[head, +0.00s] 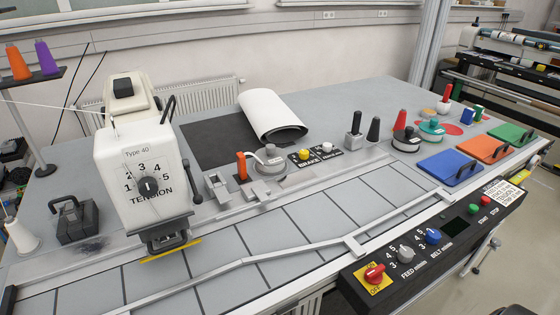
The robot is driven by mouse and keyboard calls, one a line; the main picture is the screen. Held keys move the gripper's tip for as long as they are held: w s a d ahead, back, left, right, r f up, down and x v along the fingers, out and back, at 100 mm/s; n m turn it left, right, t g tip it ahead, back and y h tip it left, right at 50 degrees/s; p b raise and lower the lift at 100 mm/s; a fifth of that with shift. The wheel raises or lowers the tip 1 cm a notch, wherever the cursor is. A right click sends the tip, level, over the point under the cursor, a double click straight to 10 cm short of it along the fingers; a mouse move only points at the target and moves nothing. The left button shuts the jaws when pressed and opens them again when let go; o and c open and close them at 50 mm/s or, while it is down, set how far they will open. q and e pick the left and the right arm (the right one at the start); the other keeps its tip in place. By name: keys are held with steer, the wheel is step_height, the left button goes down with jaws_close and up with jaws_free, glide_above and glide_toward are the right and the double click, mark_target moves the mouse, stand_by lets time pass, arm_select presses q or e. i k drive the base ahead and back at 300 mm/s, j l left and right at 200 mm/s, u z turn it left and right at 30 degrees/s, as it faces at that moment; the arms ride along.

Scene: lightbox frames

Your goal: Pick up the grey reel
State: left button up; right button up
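Two round grey, reel-like pieces stand on the grey table. One grey reel-like piece (269,160), with a pale label and a small knob on top, sits mid-table beside an orange-handled lever. The other, a grey disc with a dark lower edge and a label (406,140), stands further right, just below a red handle. I cannot tell for certain which one is the grey reel. Neither of my grippers shows in the head view.
A teal disc (432,128) stands just right of the second grey piece. Black and grey upright handles (374,130) stand to its left. Blue, orange and green plates (451,167) lie at right. A large white sewing-machine head (143,175) blocks the left. A control panel (420,250) lines the front edge.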

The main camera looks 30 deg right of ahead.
mark_target(273, 156)
steer(key=k+l+z, duration=0.1)
steer(key=z, duration=0.4)
steer(key=k+l+z, duration=0.25)
steer(key=z, duration=0.25)
